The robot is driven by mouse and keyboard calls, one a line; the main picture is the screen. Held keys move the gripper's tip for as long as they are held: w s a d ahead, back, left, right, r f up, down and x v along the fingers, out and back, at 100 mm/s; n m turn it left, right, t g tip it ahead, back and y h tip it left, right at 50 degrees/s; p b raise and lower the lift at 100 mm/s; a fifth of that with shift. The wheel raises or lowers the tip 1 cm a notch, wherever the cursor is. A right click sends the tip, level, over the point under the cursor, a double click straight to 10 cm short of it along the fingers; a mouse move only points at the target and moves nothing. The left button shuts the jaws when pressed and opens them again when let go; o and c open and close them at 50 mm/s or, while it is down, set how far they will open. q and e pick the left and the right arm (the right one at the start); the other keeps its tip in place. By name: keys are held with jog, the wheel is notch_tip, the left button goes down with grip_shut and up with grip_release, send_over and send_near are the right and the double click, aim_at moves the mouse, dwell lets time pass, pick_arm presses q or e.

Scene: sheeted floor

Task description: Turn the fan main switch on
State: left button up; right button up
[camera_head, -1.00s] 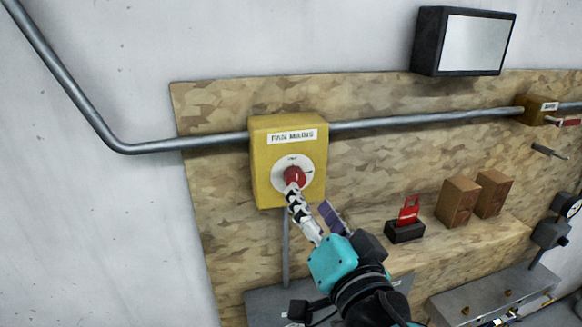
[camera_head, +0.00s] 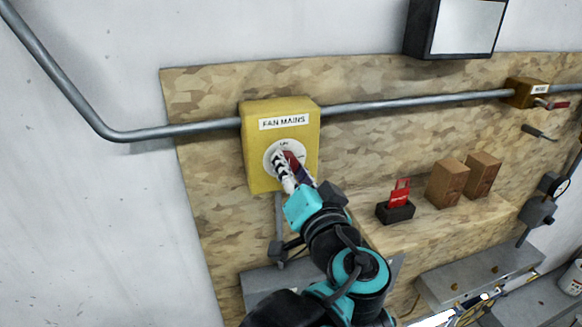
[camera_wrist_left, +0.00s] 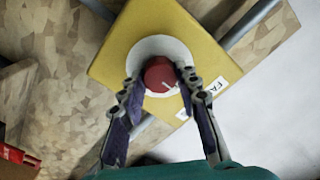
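A yellow box labelled "FAN MAINS" (camera_head: 258,182) is fixed to the wooden wall board. It carries a round white dial (camera_head: 270,163) with a red knob (camera_head: 291,159). My left gripper (camera_head: 286,168) is at the dial, its fingers partly covering the knob. In the left wrist view the red knob (camera_wrist_left: 160,76) shows a pale mark near its lower right and sits between the two spread fingers (camera_wrist_left: 157,84). The right finger is close beside the knob, contact unclear; a gap shows at the left finger. My right gripper is out of view.
A metal conduit (camera_head: 400,105) runs from the box to a smaller yellow box (camera_head: 525,92) with a red handle. A ledge holds a red item in a black holder (camera_head: 396,210) and two brown blocks (camera_head: 446,185). A dark-framed panel (camera_head: 465,25) hangs above.

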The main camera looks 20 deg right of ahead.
pick_arm(q)
jog(key=shift+m, duration=0.3)
jog(key=shift+f+m+b, duration=0.15)
jog(key=shift+m+b, duration=0.8)
jog(key=shift+m, duration=7.65)
jog(key=o, duration=1.2)
jog(key=shift+c, duration=0.2)
jog(key=s, duration=1.2)
jog(key=shift+d, duration=0.25)
